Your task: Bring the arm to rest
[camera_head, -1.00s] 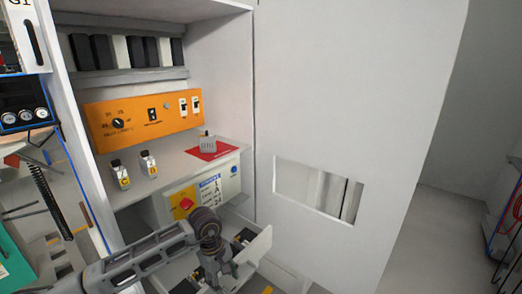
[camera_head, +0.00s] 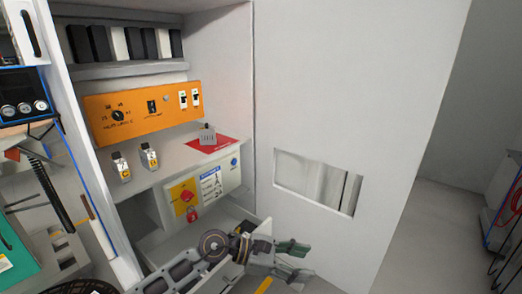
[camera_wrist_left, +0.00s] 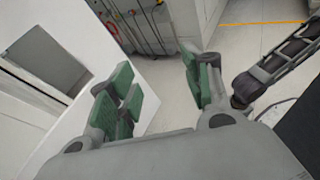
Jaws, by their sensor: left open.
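My right gripper is not in view.
A red padlock (camera_head: 192,214) hangs at the lower panel.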

